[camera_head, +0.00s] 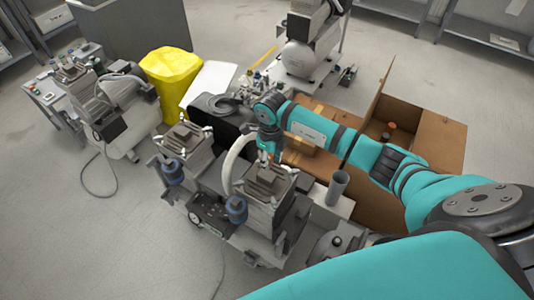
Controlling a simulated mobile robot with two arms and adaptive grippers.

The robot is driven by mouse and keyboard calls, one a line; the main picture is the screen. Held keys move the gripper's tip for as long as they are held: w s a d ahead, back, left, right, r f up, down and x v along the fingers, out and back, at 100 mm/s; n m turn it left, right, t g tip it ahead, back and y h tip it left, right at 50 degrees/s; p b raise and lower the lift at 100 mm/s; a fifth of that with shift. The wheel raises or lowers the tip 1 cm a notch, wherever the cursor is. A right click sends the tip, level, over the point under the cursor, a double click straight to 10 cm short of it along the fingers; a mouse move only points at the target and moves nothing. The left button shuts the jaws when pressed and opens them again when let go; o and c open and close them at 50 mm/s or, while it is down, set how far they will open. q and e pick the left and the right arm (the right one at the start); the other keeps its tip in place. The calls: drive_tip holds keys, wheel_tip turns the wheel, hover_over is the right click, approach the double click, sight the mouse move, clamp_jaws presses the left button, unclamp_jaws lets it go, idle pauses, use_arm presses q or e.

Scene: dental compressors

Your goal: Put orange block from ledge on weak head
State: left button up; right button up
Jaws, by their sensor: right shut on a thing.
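My right arm reaches in from the right, and its gripper (268,155) points down over the right-hand compressor head (270,185). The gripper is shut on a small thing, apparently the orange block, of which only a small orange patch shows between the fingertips. The fingers hide most of it, and I cannot tell whether it touches the head's top. A second, similar head (184,140) stands to the left on the same machine. Nothing visible marks which head is weak. The ledge cannot be made out for certain. My left gripper is out of view.
A grey upright tube (337,187) stands right of the head, and a pale curved hose (233,160) rises at its left. An open cardboard box (430,140) lies beneath my right arm. A yellow covered bin (170,75) stands behind. Floor at lower left is mostly clear.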

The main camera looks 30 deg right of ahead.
sight(270, 176)
drive_tip(key=shift+s+f, duration=0.15)
drive_tip(key=shift+f, duration=0.25)
wheel_tip(270, 176, down, 4)
drive_tip(key=b, duration=0.3)
drive_tip(key=shift+f, duration=0.1)
drive_tip(key=shift+f+b, duration=0.4)
drive_tip(key=shift+b, duration=0.15)
drive_tip(key=shift+w+f+b, duration=0.2)
drive_tip(key=shift+f+b, duration=0.1)
drive_tip(key=shift+b, duration=0.1)
idle(0.8)
drive_tip(key=o, duration=1)
drive_tip(key=shift+o, duration=0.4)
drive_tip(key=o, duration=0.4)
